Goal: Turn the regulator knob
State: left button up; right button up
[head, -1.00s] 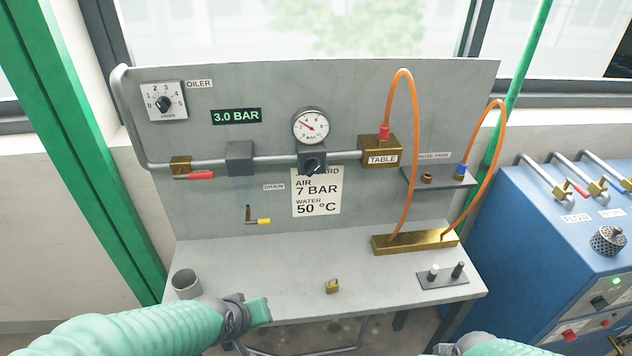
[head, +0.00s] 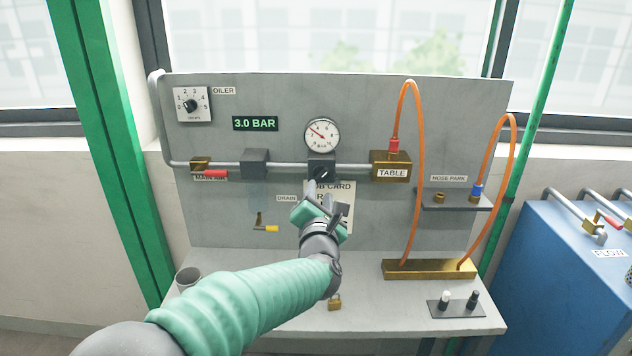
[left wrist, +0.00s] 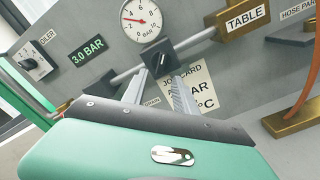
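The regulator knob (head: 322,173) is a small black knob on a dark block, below a round white gauge (head: 322,134) on the grey panel. In the left wrist view the knob (left wrist: 161,60) shows just beyond and between my fingertips. My left gripper (head: 323,190) is open and empty, just below the knob, pointing at it; I see no contact. It also shows in the left wrist view (left wrist: 157,88). The green display (head: 255,124) reads 3.0 BAR. The job card (head: 346,210) is partly hidden by my gripper. My right gripper is not in view.
The pipe runs across the panel past a red-handled valve (head: 210,174) to the brass TABLE block (head: 391,165). Orange hoses (head: 416,180) loop down on the right. A yellow drain handle (head: 266,228) sits left of my gripper. A padlock (head: 335,302) lies on the bench.

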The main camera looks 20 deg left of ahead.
aim_at(322, 178)
pick_arm(q)
jog(key=w, duration=0.3)
jog(key=w+d, duration=0.1)
jog(key=w, duration=0.1)
jog(key=shift+w+d+r+p, duration=0.1)
jog(key=shift+r+p, duration=0.15)
jog(key=shift+p, duration=0.05)
jog(key=a, duration=0.2)
jog(key=shift+a+r, duration=0.3)
jog(key=shift+a, duration=0.1)
jog(key=shift+w+a+f, duration=0.45)
jog(key=shift+a+f, duration=0.25)
jog(key=shift+w, duration=0.15)
jog(key=shift+c, duration=1.2)
jog(key=shift+d+r, duration=0.1)
jog(key=shift+d, duration=0.25)
jog(key=shift+c, duration=1.3)
jog(key=shift+d+r, duration=0.1)
jog(key=shift+d, duration=0.5)
grip_shut()
jog(key=shift+a, duration=0.1)
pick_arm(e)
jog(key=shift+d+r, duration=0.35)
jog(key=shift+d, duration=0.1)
